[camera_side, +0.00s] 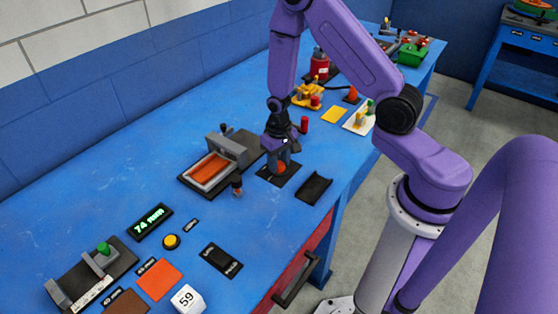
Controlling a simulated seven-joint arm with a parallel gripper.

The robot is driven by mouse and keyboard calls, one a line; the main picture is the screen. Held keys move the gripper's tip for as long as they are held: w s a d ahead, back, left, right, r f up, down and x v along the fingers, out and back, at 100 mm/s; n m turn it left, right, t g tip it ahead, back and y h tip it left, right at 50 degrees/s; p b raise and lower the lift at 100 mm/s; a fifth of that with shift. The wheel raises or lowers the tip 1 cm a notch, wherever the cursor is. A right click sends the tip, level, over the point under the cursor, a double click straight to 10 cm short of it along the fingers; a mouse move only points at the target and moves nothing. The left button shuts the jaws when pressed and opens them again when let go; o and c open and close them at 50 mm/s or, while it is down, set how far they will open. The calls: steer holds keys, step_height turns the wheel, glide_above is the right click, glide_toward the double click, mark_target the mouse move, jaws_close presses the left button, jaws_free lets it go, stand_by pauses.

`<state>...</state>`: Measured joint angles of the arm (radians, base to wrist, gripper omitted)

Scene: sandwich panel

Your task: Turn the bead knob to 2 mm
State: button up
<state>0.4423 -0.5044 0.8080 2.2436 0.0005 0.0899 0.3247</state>
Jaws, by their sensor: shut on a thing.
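My gripper (281,158) points down over a small dark plate (266,174) in the middle of the blue table. Its fingers are shut on an orange-red knob (281,168) on that plate, which looks like the bead knob. The fingers hide much of the knob. Any scale marks or pointer on the plate are too small to read, so I cannot tell its setting.
A grey press-like fixture (228,150) with an orange slab stands close to the left. A black tray (314,187) lies to the right. Several small parts stand behind.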

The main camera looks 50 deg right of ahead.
mark_target(279, 164)
steer(key=o, duration=1)
steer(key=shift+o, duration=0.2)
step_height(279, 164, up, 17)
steer(key=shift+r, duration=0.2)
steer(key=shift+a, duration=0.1)
steer(key=s+a+r+n, duration=0.4)
steer(key=s+a+n, duration=0.3)
steer(key=s+a, duration=0.15)
steer(key=s+r+n, duration=0.2)
steer(key=s+n, duration=0.6)
steer(key=s, duration=0.7)
steer(key=shift+a+n, duration=0.3)
